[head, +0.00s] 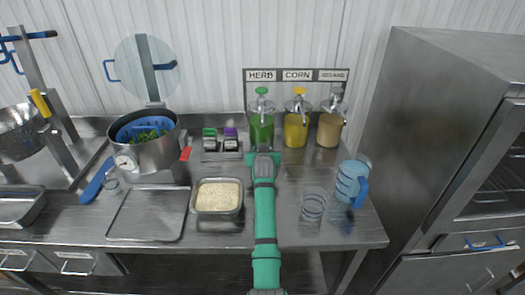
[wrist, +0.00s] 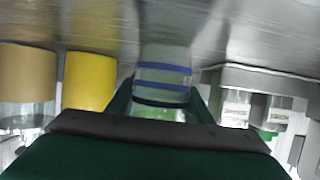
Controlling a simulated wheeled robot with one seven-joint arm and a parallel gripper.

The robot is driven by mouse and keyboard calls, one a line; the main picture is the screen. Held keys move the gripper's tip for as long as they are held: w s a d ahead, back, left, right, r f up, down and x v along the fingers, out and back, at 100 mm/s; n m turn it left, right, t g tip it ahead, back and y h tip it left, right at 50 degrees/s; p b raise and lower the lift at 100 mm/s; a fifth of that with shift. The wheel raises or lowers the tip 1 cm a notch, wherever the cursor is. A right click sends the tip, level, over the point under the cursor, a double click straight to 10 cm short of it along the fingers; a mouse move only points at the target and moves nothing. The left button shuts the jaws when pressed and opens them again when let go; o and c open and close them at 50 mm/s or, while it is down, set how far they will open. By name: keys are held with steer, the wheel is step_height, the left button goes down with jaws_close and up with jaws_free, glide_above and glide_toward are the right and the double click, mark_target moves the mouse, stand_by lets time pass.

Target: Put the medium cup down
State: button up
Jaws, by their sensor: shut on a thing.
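My gripper (head: 263,156) is at the back of the counter, in front of the green herb dispenser (head: 262,128). In the wrist view my gripper (wrist: 160,104) is shut on a clear cup with blue bands (wrist: 163,76), one finger on each side of it. I take this as the medium cup. In the head view my arm and gripper hide it, so I cannot tell whether its base touches the counter. Another clear banded cup (head: 313,206) stands on the counter to the right. A smaller clear cup (head: 112,181) is at the left by the pot.
The yellow corn dispenser (head: 297,126) and a brown one (head: 330,128) stand right of the gripper. Two small jars (head: 219,141) are to its left. A rice tray (head: 218,207), an empty tray (head: 147,214), a pot (head: 150,153) and a blue-handled jug (head: 350,180) also stand here.

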steer(key=shift+f, duration=0.15)
steer(key=o, duration=1)
steer(key=shift+s+r, duration=0.15)
steer(key=shift+r, duration=0.05)
steer(key=v, duration=1.1)
steer(key=shift+s+r, duration=0.2)
steer(key=shift+s, duration=0.1)
steer(key=shift+a, duration=0.1)
